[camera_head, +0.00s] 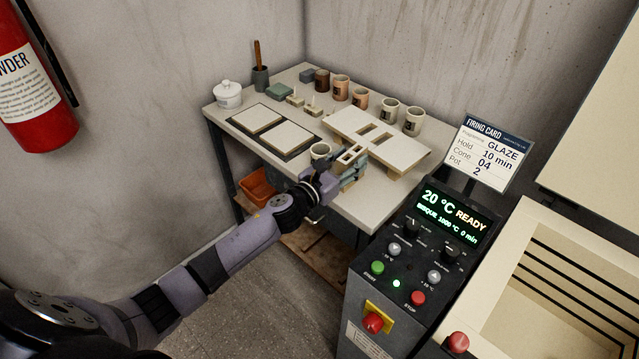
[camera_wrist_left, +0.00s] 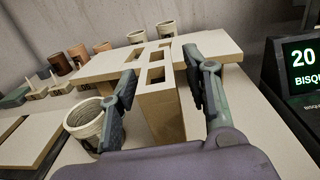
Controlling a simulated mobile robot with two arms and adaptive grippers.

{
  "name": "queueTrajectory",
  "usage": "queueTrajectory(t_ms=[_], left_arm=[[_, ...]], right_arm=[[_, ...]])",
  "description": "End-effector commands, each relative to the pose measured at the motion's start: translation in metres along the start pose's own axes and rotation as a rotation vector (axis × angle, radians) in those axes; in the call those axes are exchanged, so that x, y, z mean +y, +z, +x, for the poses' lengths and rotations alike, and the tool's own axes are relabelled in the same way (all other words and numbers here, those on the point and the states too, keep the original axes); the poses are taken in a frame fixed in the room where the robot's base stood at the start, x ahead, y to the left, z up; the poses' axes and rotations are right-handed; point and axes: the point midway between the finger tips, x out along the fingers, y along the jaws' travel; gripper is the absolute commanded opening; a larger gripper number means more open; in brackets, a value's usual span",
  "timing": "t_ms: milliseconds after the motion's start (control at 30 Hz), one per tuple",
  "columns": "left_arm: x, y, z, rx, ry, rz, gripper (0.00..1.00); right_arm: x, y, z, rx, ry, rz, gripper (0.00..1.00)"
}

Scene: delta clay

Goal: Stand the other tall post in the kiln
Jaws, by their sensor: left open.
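A tall beige post (camera_wrist_left: 165,120) with square openings in its top stands upright on the table, between the fingers of my open left gripper (camera_wrist_left: 160,70). Gaps show on both sides of it, so it is not gripped. In the head view the post's top (camera_head: 351,153) shows just past my left gripper (camera_head: 340,165), which hides part of it. The kiln (camera_head: 555,285) is at the lower right. Its chamber is open at the top, with dark grooves along its pale inner wall. Its floor and any post inside are out of view. My right gripper is not in view.
A cream cup (camera_wrist_left: 85,125) stands close left of the gripper. A pale slotted shelf (camera_head: 345,121) lies behind the post, with several cups beyond. Two square slabs (camera_head: 257,118) lie at left. The control panel (camera_head: 405,265) stands between table and kiln.

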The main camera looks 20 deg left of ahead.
Motion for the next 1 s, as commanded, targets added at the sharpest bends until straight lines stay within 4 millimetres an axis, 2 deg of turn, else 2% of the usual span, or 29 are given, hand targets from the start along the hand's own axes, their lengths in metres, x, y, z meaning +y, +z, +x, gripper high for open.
queueTrajectory(t_ms=[400, 600, 800, 1000], left_arm=[[-0.006, -0.003, -0.092, 0.003, -0.002, 0.001, 0.45], [-0.005, -0.003, -0.13, 0.003, 0.0, -0.001, 0.45], [-0.005, -0.001, -0.151, 0.001, 0.0, -0.002, 0.45], [-0.005, 0.001, -0.158, 0.0, 0.0, 0.0, 0.45]], right_arm=[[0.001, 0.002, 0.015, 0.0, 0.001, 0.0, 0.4], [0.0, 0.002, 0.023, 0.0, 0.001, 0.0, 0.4], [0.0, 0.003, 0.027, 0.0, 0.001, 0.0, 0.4], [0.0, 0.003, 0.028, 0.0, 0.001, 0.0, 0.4]])
